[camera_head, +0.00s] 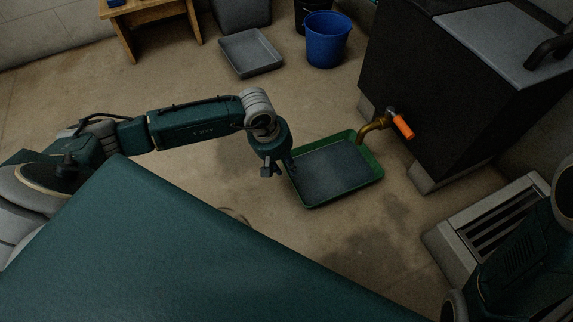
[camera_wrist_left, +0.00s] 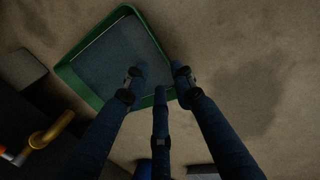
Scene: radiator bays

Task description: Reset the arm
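My left arm comes in from the left in the head view. Its gripper (camera_head: 272,168) points down at the left edge of a green tray (camera_head: 377,163) on the floor. The green tray (camera_wrist_left: 68,75) lies beyond the fingers there, with a dark, flat surface inside. I cannot tell whether any finger touches the tray. Part of my right arm (camera_head: 520,270) shows at the lower right of the head view; its gripper is out of view.
A brass tap (camera_head: 372,127) with an orange handle (camera_head: 402,125) sticks out from a black tank (camera_head: 430,90) above the tray. A slatted grate block (camera_head: 490,225) stands at right. A grey tray (camera_head: 250,52), a blue bucket (camera_head: 327,42) and a wooden stool (camera_head: 150,15) are at the back.

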